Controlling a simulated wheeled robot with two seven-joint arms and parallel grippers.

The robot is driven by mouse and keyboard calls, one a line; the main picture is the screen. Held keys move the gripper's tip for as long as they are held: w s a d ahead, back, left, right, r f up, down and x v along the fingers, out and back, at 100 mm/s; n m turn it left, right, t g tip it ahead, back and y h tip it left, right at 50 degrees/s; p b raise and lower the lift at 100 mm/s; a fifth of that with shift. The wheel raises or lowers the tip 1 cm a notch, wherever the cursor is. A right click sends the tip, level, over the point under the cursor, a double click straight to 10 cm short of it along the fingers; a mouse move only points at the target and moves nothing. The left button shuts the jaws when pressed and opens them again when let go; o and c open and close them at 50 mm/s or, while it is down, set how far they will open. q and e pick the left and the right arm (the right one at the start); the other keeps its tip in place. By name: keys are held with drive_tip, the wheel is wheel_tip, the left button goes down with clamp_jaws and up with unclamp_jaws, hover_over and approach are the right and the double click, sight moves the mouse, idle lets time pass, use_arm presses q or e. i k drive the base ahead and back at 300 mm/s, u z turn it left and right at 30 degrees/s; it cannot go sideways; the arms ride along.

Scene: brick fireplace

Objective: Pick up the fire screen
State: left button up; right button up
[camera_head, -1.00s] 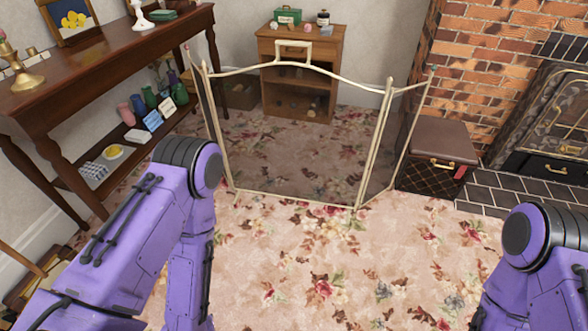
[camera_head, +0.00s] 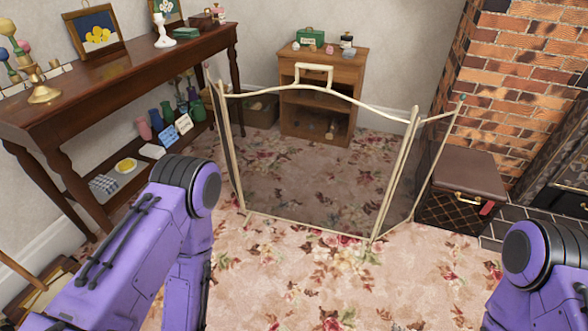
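The fire screen (camera_head: 318,92) stands upright on the floral carpet in the middle of the head view. It has a cream metal frame, dark see-through mesh, a wide centre panel, two angled side panels and a raised handle (camera_head: 313,68) at the top centre. My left arm comes in at the lower left and my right arm at the lower right. Both are short of the screen in the picture, with carpet between them. Neither gripper's fingers show.
A long dark wooden sideboard (camera_head: 135,62) with ornaments lines the left wall. A small wooden cabinet (camera_head: 353,62) stands behind the screen. A brown-lidded box (camera_head: 457,176) sits right of the screen, by the brick fireplace (camera_head: 505,72). Carpet (camera_head: 300,285) in front is clear.

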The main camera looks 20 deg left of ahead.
sight(317, 157)
drive_tip(key=u, duration=0.15)
drive_tip(key=i, duration=1.2)
drive_tip(key=z, duration=0.25)
